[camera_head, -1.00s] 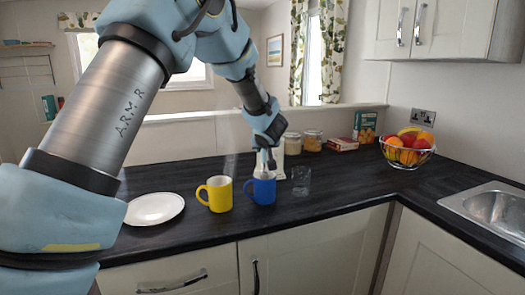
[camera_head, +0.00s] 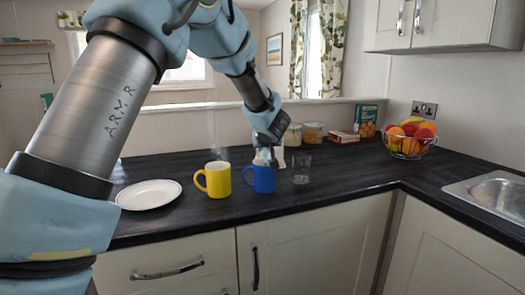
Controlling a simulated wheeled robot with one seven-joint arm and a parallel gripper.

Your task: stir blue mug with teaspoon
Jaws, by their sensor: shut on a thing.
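The blue mug (camera_head: 262,180) stands upright on the dark worktop, its handle to the left. My gripper (camera_head: 266,158) points down right over the mug's mouth, its pale fingers at the rim. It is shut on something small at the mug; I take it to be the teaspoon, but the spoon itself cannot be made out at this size. The inside of the mug is hidden.
A steaming yellow mug (camera_head: 218,180) stands close left of the blue mug, and a clear glass (camera_head: 301,170) close right. A white plate (camera_head: 149,195) lies further left. A fruit bowl (camera_head: 409,148), jars (camera_head: 312,133) and a sink (camera_head: 497,192) are further right.

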